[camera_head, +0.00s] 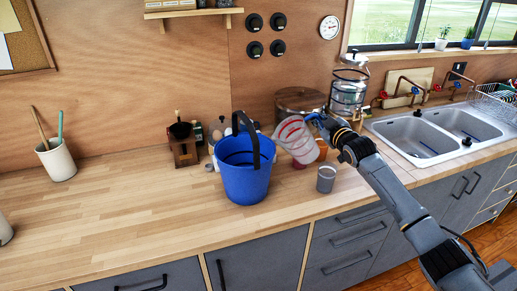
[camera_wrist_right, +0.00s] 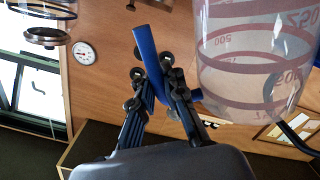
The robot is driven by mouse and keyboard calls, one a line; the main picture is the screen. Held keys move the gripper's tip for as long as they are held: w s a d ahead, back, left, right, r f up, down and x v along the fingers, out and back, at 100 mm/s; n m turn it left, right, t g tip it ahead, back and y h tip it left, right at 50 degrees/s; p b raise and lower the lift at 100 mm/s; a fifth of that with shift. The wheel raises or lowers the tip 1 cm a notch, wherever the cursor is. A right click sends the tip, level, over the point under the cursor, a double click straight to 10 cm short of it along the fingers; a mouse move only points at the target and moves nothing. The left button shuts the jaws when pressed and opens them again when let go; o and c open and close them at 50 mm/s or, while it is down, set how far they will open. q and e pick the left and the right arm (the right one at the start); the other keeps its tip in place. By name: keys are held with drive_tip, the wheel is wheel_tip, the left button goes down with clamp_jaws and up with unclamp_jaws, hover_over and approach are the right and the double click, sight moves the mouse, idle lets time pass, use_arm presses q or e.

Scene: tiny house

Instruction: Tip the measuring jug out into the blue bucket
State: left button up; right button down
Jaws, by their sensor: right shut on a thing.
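The blue bucket (camera_head: 243,183) stands upright on the wooden counter, with its dark handle raised. The measuring jug (camera_head: 296,140) is clear with red markings and a blue handle. It is tilted in the air just right of the bucket, its mouth toward the bucket's upper right side. My right gripper (camera_head: 324,126) is shut on the jug's blue handle; the wrist view shows the fingers around the handle (camera_wrist_right: 147,52) and the jug's marked wall (camera_wrist_right: 250,75) beside them. What is inside the jug cannot be made out. My left gripper is not in view.
A grey cup (camera_head: 326,179) stands on the counter below the jug. A large pot (camera_head: 299,103) and a glass dispenser (camera_head: 348,88) are behind. A wooden block (camera_head: 184,148) stands left of the bucket. The counter's left part (camera_head: 120,215) is mostly clear.

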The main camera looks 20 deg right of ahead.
drive_tip(key=d+f+m+b, duration=0.3)
drive_tip(key=shift+s+d+b, duration=0.25)
drive_tip(key=shift+d+b, duration=0.05)
drive_tip(key=shift+b, duration=0.05)
drive_tip(key=shift+s+d+f+m+t+y+b, duration=0.15)
drive_tip(key=shift+d+f+m+b, duration=0.3)
drive_tip(key=shift+b, duration=0.7)
drive_tip(key=shift+w+d+f+m+t+y+b, duration=0.15)
drive_tip(key=shift+d+m+b, duration=0.25)
drive_tip(key=shift+m+b, duration=0.55)
drive_tip(key=shift+s+d+f+m+t+b, duration=0.1)
drive_tip(key=shift+d+f+m+b, duration=0.3)
drive_tip(key=shift+b, duration=0.9)
